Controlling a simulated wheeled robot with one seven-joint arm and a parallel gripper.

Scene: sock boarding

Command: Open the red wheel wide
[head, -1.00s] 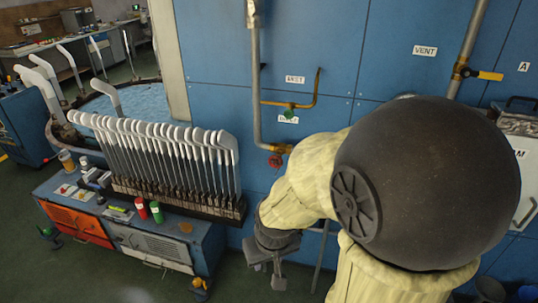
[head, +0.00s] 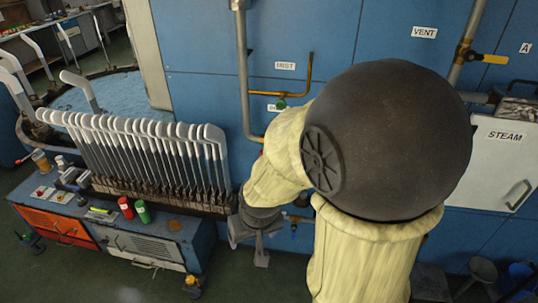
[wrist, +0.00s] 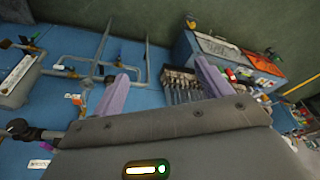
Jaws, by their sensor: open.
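The red wheel is hidden or almost hidden behind my sleeved arm in the head view, near the lower end of the grey pipe (head: 243,70) on the blue wall. I cannot clearly pick it out in the wrist view, where a small orange-red spot (wrist: 76,102) shows by the pipes. My gripper (head: 262,254) hangs below the forearm in front of the wall, right of the bench. In the wrist view the two purple fingers of my gripper (wrist: 165,82) stand wide apart with nothing between them.
A green wheel (head: 281,104) sits on a brass pipe above my arm. A rack of white-topped boards (head: 150,150) stands on the blue bench (head: 190,238) at left. A white STEAM panel (head: 492,165) is at right. The floor (head: 100,280) in front is clear.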

